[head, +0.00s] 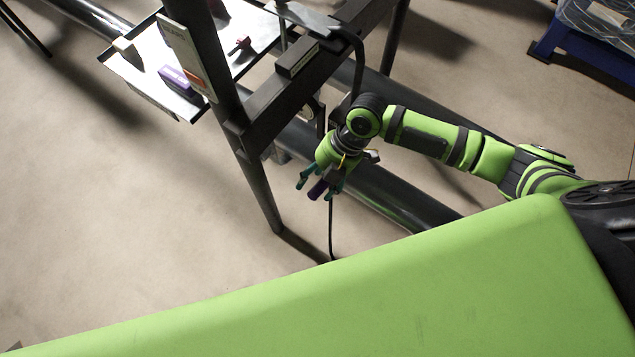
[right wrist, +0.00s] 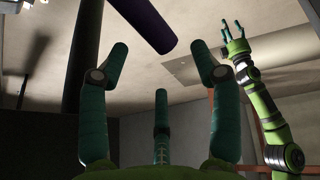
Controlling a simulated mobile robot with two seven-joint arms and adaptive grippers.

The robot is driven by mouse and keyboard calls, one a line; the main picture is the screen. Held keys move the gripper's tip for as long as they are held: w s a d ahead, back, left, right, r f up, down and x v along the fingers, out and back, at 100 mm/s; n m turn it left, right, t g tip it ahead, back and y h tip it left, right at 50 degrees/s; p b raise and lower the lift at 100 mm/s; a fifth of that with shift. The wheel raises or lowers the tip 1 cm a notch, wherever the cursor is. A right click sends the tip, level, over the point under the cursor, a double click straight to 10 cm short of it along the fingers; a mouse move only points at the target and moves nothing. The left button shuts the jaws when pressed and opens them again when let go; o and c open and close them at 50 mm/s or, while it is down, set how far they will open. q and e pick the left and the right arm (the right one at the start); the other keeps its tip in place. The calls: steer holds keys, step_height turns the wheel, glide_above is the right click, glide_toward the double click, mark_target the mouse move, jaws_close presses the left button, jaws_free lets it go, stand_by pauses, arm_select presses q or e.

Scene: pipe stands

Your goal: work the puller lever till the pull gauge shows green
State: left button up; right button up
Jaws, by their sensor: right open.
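My right gripper (head: 320,186) is open beside the pipe stand in the head view. A purple-ended bar, seemingly the puller lever's grip (head: 318,190), shows between its fingers. In the right wrist view the dark purple bar (right wrist: 146,24) lies beyond the spread fingertips of the right gripper (right wrist: 160,62), with no finger closed on it. My left gripper (right wrist: 231,28) shows in the right wrist view, raised with fingers apart. A pale plate with an orange mark (head: 187,55) is on the stand's post; I cannot tell whether it is the pull gauge. No green reading shows.
A metal tray (head: 143,84) on the stand carries a purple block (head: 178,79) and a small red item (head: 240,44). A black box (head: 297,58) sits on the crossbeam. A large dark pipe (head: 400,195) runs behind my right gripper.

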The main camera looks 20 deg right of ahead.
mark_target(320, 183)
steer(key=w+d, duration=0.1)
steer(key=d+n, duration=0.1)
steer(key=d, duration=0.1)
steer(key=shift+w+r, duration=0.1)
steer(key=shift+w, duration=0.3)
steer(key=p+x, duration=0.1)
steer(key=x, duration=0.6)
steer(key=shift+d, duration=0.25)
steer(key=shift+c, duration=0.4)
jaws_close()
